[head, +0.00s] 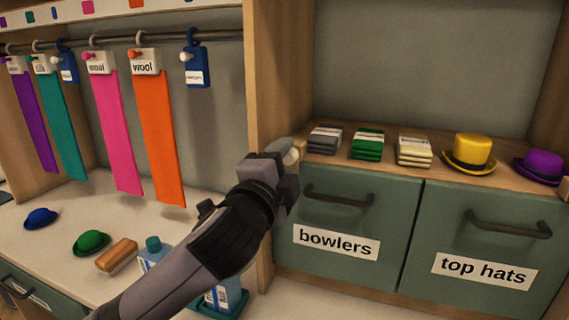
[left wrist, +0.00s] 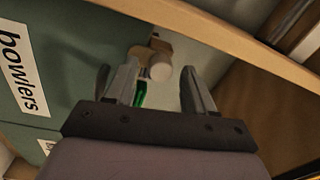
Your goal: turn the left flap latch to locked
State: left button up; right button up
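The left flap (head: 345,228), green and labelled "bowlers", is closed under the shelf, and it also shows in the left wrist view (left wrist: 65,60). Its latch (head: 298,146) is at the flap's upper left corner, partly hidden by my gripper. In the left wrist view the latch (left wrist: 161,71) shows a pale round knob on a tan block, with a green patch just below. My left gripper (head: 286,168) is in front of that corner. In the left wrist view its fingers (left wrist: 160,88) are apart, with the knob seen between and beyond their tips; contact cannot be told. My right gripper is out of view.
A second green flap (head: 490,240) reads "top hats"; both flaps have protruding dark handles. The shelf above holds folded cloths (head: 367,144), a yellow hat (head: 470,150) and a purple hat (head: 541,166). A wooden post (head: 270,80) stands beside the latch. Bottles (head: 153,252) stand below my arm.

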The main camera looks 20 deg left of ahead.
pick_arm(q)
jog(key=shift+s, duration=0.1)
jog(key=s, duration=0.7)
jog(key=shift+f+b, duration=0.2)
jog(key=shift+b, duration=0.15)
jog(key=shift+a, duration=0.1)
jog(key=s+a+f+n+g, duration=0.2)
jog(key=s+f+n+g, duration=0.2)
jog(key=f, duration=0.7)
jog(key=s+a+f+n+g, duration=0.2)
jog(key=s+f+n+g, duration=0.15)
jog(key=f, duration=0.75)
jog(key=s+a+f+n+g, duration=0.3)
jog(key=s+f+n+g, duration=0.45)
jog(key=s+f, duration=0.75)
jog(key=w+d+f+m+t+h+p, duration=0.1)
jog(key=w+d+f+t+p, duration=0.1)
jog(key=w+f+t+p, duration=0.1)
jog(key=shift+w+d+f+t+h, duration=0.35)
jog(key=shift+w+f+t, duration=0.75)
jog(key=shift+t, duration=0.8)
jog(key=shift+w+r, duration=0.15)
jog(key=shift+r, duration=0.05)
